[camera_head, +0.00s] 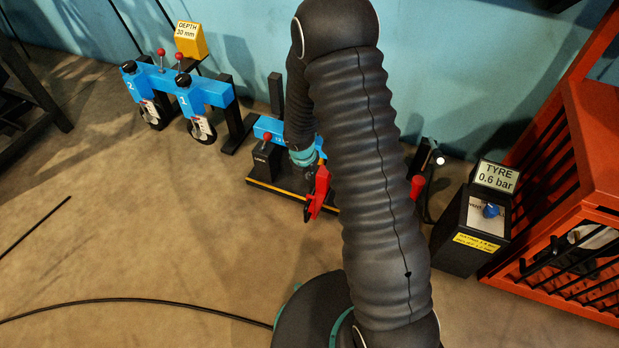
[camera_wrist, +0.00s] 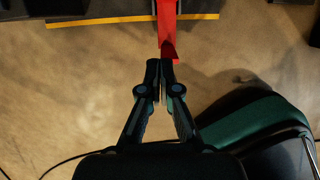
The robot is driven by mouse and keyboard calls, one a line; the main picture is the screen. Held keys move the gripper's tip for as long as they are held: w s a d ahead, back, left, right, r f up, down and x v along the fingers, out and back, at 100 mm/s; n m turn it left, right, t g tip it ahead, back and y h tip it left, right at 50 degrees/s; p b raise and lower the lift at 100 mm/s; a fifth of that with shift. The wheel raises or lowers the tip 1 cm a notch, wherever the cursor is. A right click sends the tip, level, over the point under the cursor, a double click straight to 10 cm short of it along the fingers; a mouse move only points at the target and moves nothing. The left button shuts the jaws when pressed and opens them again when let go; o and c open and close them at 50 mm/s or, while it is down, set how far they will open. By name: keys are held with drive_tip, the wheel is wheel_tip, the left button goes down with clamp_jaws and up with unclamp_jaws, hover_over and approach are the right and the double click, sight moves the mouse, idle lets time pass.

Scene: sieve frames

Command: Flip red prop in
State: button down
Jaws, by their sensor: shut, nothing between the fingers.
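The red prop (camera_head: 318,194) hangs down at the front of a low black stand with a blue top, below my teal wrist in the head view. In the wrist view the red prop (camera_wrist: 167,28) comes down from the top edge, and its lower end is just beyond my fingertips. My gripper (camera_wrist: 160,66) is shut with nothing between its fingers. Its tips are close to the prop's lower end; I cannot tell whether they touch. My arm hides part of the stand in the head view.
A blue two-station rig (camera_head: 180,88) stands at the left, with a yellow depth sign (camera_head: 190,40). A black tyre pressure box (camera_head: 472,228) and an orange rack (camera_head: 575,195) stand at the right. A black cable crosses the mostly clear floor.

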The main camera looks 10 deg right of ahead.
drive_tip(key=shift+f, duration=0.15)
drive_tip(key=w+d+f+b, duration=0.3)
drive_tip(key=w+f, duration=0.2)
drive_tip(key=f, duration=0.4)
drive_tip(key=shift+d+f, duration=0.2)
drive_tip(key=shift+d, duration=0.2)
drive_tip(key=shift+w, duration=0.1)
